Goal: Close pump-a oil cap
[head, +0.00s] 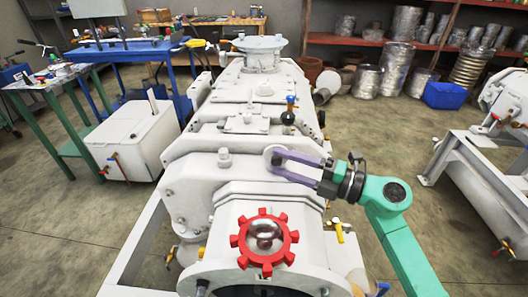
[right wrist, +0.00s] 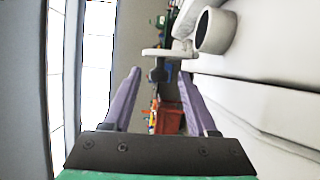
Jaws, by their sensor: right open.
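The white pump (head: 240,185) fills the middle of the head view. My right gripper (head: 273,159) is open above its top, with its two purple fingers around or just over a round white part (head: 277,153); I cannot tell if they touch it. In the right wrist view a thin white disc with a dark stem, looking like the oil cap (right wrist: 165,53), lies just past the fingertips, roughly between them. Beside it is a short white pipe neck (right wrist: 215,30) with a dark open mouth. Nothing is visibly gripped. My left gripper is not in view.
A red toothed ring (head: 265,245) sits at the pump's near end. A white flange (head: 258,44) rises at the far end. Another white machine (head: 500,115) stands at right, with open floor between.

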